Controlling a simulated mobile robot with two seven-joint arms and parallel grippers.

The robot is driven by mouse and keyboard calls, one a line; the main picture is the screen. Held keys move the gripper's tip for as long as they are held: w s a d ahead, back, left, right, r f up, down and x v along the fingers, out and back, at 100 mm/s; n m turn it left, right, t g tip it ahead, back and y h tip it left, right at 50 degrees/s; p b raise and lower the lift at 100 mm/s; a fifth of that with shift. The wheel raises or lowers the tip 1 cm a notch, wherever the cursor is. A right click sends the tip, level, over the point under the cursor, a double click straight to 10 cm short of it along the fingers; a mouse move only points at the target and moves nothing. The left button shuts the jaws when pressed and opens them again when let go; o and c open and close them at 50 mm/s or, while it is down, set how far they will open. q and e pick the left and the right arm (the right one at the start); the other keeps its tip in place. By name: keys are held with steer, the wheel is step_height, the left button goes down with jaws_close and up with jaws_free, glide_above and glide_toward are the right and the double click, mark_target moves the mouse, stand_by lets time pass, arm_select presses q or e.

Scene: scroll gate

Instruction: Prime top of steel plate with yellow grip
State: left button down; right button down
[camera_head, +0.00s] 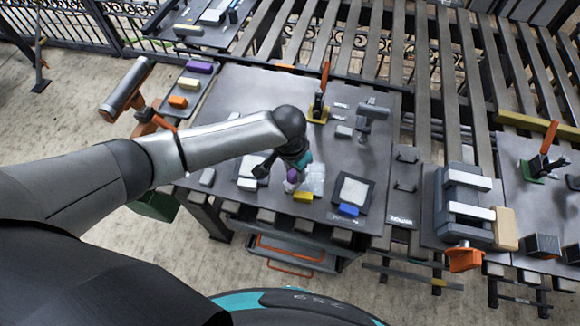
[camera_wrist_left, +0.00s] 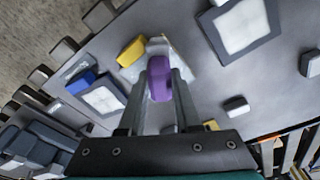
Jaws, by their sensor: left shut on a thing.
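My left gripper (camera_head: 291,172) is shut on a purple block (camera_head: 292,177), which also shows between the fingers in the left wrist view (camera_wrist_left: 158,80). The plate with the yellow grip (camera_head: 315,180) lies on the table just beside and under the block, with a pale, shiny top. Its yellow grip (camera_head: 303,197) points to the table's front edge; it also shows in the left wrist view (camera_wrist_left: 131,51). I cannot tell whether the block touches the plate. The gripper and block hide part of the plate. My right gripper is not in view.
A plate with a blue grip (camera_head: 348,210) lies to the right, and another framed plate (camera_head: 248,168) to the left. A tray at the back left holds a purple block (camera_head: 199,67) and others. An orange-handled clamp (camera_head: 318,105) stands behind. The table's front edge is close.

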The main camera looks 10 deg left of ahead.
arm_select(q)
steer(key=shift+a+f+p, duration=0.2)
steer(key=shift+a+p, duration=0.6)
steer(key=shift+a, duration=1.3)
step_height(320, 180, up, 6)
steer(key=p, duration=0.4)
steer(key=shift+w+d+r, duration=0.1)
steer(key=shift+r, duration=1.45)
